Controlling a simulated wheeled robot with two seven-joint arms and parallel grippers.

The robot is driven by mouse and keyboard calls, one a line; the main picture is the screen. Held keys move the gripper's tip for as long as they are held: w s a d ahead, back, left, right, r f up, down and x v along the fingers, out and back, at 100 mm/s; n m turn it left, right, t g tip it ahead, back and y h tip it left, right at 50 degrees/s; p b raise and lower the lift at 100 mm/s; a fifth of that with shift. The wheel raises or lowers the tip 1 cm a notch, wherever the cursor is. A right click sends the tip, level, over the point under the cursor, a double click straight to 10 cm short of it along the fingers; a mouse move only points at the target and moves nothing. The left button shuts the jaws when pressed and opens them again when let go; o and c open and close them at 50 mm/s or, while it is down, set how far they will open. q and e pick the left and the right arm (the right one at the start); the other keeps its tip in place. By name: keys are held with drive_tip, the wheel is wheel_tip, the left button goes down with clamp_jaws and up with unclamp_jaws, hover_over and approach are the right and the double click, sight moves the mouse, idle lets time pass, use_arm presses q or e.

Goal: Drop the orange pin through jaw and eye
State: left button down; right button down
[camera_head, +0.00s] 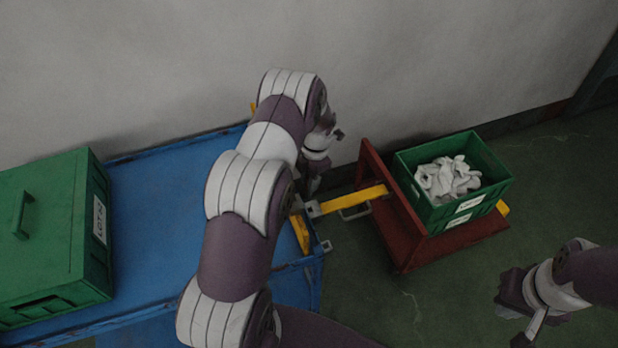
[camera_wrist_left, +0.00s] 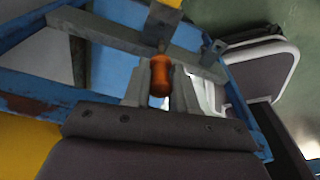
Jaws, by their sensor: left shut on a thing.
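The orange pin (camera_wrist_left: 160,75) stands between the two pale fingers of my left gripper (camera_wrist_left: 160,88) in the left wrist view. The gripper is shut on it. A grey metal bar (camera_wrist_left: 115,35) lies just beyond the pin; whether the pin's lower end is in a hole cannot be told. In the head view, my left arm covers the pin and most of the jaw at the blue cart's edge. The yellow drawbar (camera_head: 352,199) of the red cart reaches the blue cart, its grey eye end (camera_head: 312,209) beside my left wrist. My right gripper (camera_head: 522,322) hangs empty at lower right, its opening unclear.
The blue cart (camera_head: 160,190) carries a green lidded box (camera_head: 45,235) at left. The red cart (camera_head: 408,240) carries a green crate (camera_head: 415,190) of white socks (camera_head: 448,179). A wall stands behind both carts. Green floor (camera_head: 400,300) is clear in front of the red cart.

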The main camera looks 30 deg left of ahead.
use_arm(q)
drive_tip(key=shift+w+a+f, duration=0.1)
drive_tip(key=shift+f, duration=0.1)
drive_tip(key=shift+f, duration=0.1)
drive_tip(key=shift+f, duration=0.2)
drive_tip(key=shift+f+b, duration=4.2)
drive_tip(key=shift+f, duration=1.35)
drive_tip(key=c, duration=0.8)
unclamp_jaws()
